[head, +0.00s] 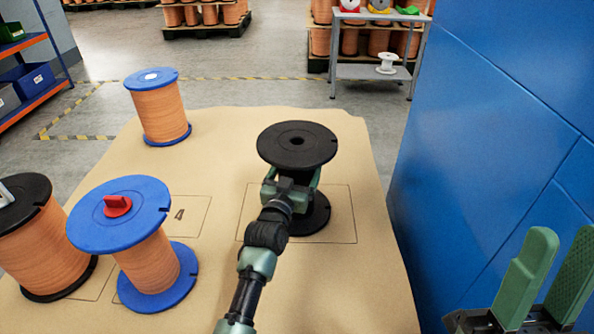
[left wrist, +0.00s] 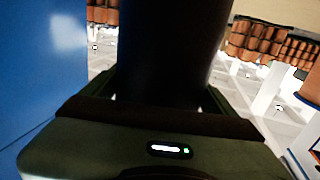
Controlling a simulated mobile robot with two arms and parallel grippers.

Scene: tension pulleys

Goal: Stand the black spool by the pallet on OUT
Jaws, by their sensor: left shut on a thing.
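The black spool (head: 315,148) is upright on the right part of the tan board, its lower flange inside a drawn rectangle (head: 345,205). No OUT lettering can be read; the arm and spool cover part of the rectangle. I cannot tell whether the lower flange touches the board. My left gripper (head: 292,182) is shut around the spool's core, below the upper flange. In the left wrist view the dark core (left wrist: 175,50) fills the space between the fingers. My right gripper (head: 566,245) is at the lower right, fingers apart and empty.
The tan board (head: 225,125) also bears a copper spool with blue flanges (head: 158,110), one with a red knob (head: 150,260), and a black-flanged copper spool (head: 40,250). A blue wall (head: 500,150) is close on the right. A grey shelf cart (head: 370,72) stands behind.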

